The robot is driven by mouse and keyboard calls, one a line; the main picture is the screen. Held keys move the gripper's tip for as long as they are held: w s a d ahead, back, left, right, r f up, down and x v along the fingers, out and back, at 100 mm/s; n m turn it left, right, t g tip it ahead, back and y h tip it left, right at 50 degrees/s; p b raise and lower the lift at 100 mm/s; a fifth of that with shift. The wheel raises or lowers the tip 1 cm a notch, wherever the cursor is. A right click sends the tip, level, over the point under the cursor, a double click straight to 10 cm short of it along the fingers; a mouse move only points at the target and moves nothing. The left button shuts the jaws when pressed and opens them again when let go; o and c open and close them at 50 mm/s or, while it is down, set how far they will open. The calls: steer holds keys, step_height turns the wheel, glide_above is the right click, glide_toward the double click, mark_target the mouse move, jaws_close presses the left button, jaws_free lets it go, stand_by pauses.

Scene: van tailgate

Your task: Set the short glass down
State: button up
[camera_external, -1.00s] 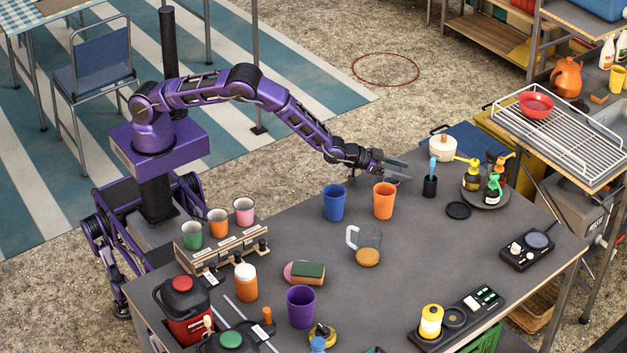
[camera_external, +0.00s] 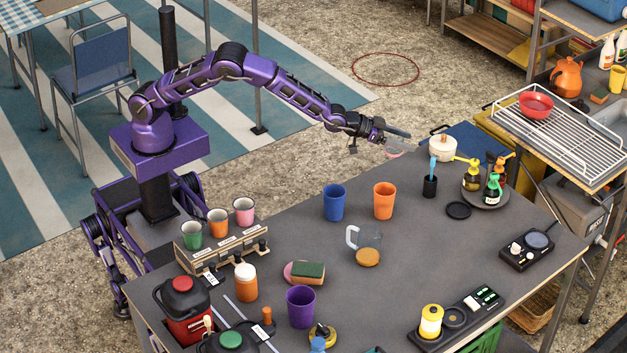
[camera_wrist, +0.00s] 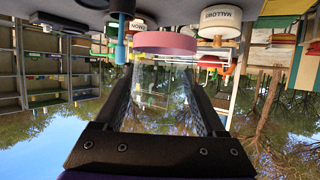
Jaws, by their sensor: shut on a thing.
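My gripper (camera_external: 402,143) is at the far left edge of the table, raised above its surface. It is shut on a short clear glass with a pink band or contents (camera_external: 394,153). In the wrist view the clear glass (camera_wrist: 162,88) sits between both fingers, with its pink part at the end toward the tabletop. The glass appears held off the table, with a gap under it. Its outline is hard to make out in the external view.
An orange cup (camera_external: 384,201) and a blue cup (camera_external: 334,203) stand near the gripper. A black holder with a blue brush (camera_external: 430,184), a white pot (camera_external: 442,149) and a round tray of bottles (camera_external: 486,196) lie to the right. A handled glass (camera_external: 371,239) is nearer the middle.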

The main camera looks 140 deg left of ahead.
mark_target(401, 152)
step_height(401, 152, up, 4)
steer(key=shift+f, duration=0.15)
steer(key=shift+w+d, duration=0.25)
steer(key=shift+d, duration=0.35)
steer(key=w+d+m+t+h+b, duration=0.1)
steer(key=d+m+t+h, duration=0.2)
steer(key=d, duration=1.6)
steer(key=w+d+m+t+h+b, duration=0.2)
steer(key=d+m+h, duration=0.15)
steer(key=d, duration=1.55)
steer(key=shift+m+y, duration=0.25)
steer(key=f, duration=1)
steer(key=shift+s+f+b, duration=0.1)
steer(key=shift+s+b, duration=0.1)
steer(key=shift+b, duration=0.1)
steer(key=shift+f, duration=2.25)
steer(key=shift+f+b, duration=0.25)
steer(key=shift+b, duration=0.25)
steer(key=o, duration=1.3)
steer(key=shift+r, duration=0.1)
